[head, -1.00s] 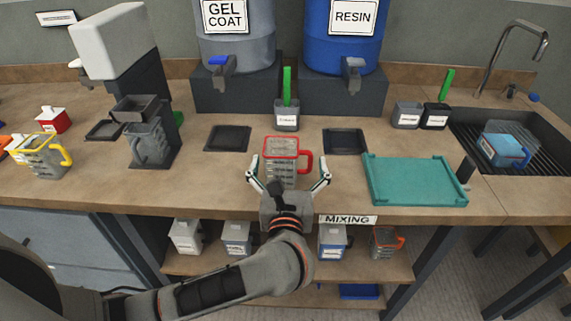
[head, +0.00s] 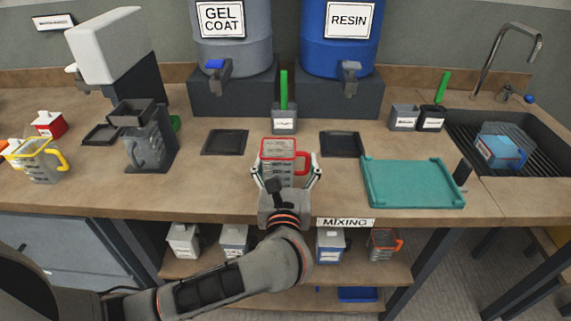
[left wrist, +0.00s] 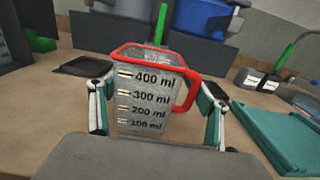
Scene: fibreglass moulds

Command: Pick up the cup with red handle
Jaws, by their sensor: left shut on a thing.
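The cup with red handle (head: 279,157) is a clear measuring cup with a red rim. It stands upright on the bench near its front edge, in the middle of the head view. In the left wrist view the cup (left wrist: 143,98) shows its volume marks, with the red handle on the right. My left gripper (head: 286,178) is shut on the cup, one finger on each side; in the left wrist view the gripper (left wrist: 157,110) has the right finger beside the handle. The cup's lower part is partly hidden by the gripper in the head view. My right gripper is not in view.
A teal tray (head: 413,203) lies to the right of the cup. Two dark square pads (head: 225,142) (head: 342,144) lie behind it. A yellow-handled cup (head: 38,160) stands at the far left. A sink (head: 500,130) is at the right.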

